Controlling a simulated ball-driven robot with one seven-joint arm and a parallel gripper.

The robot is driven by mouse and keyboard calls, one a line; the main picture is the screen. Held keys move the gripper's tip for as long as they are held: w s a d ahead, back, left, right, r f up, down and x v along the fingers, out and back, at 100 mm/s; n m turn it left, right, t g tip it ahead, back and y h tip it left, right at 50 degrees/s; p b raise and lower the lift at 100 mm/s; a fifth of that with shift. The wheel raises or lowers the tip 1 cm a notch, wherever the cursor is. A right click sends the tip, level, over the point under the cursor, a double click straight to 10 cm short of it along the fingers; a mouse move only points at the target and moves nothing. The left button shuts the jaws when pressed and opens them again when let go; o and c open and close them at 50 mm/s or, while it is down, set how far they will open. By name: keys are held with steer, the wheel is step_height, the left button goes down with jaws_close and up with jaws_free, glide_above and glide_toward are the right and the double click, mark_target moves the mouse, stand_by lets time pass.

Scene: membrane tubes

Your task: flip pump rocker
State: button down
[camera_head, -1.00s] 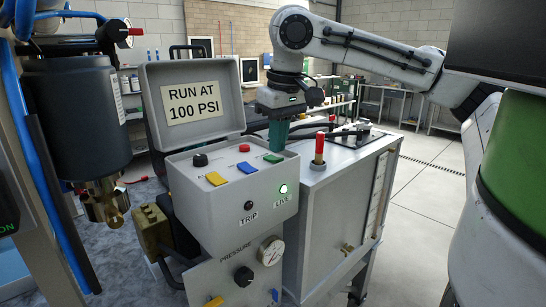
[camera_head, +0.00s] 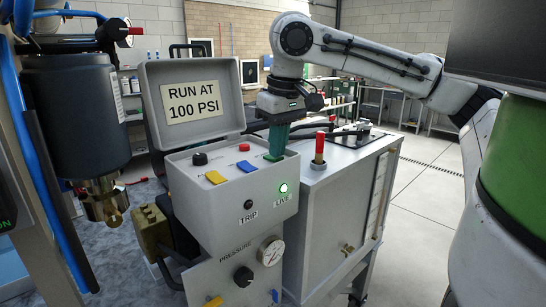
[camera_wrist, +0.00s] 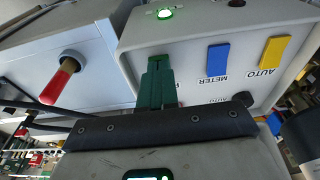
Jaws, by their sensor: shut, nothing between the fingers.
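The control box (camera_head: 232,210) has a sloped top with a yellow rocker (camera_head: 215,177), a blue rocker (camera_head: 246,166) and a green rocker at the right end. The green rocker is mostly hidden by my gripper (camera_head: 275,156), whose green fingers are together and empty, pointing down at that spot. Contact cannot be told for sure. In the wrist view my gripper (camera_wrist: 157,72) covers the place beside the blue rocker (camera_wrist: 217,60), and the yellow rocker (camera_wrist: 274,52) is farther right. I see no readable pump label. The LIVE lamp (camera_head: 283,188) is lit green.
The raised lid (camera_head: 193,100) reads "RUN AT 100 PSI" and stands behind the panel. A red-capped post (camera_head: 319,148) rises from the cabinet (camera_head: 340,200) right of my gripper. A black knob (camera_head: 200,159) and red button (camera_head: 244,147) are on the panel.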

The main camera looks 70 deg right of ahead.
steer(key=shift+f, duration=0.2)
steer(key=shift+r, duration=0.1)
step_height(320, 180, up, 7)
steer(key=p, duration=0.6)
steer(key=shift+p, duration=0.3)
stand_by(0.6)
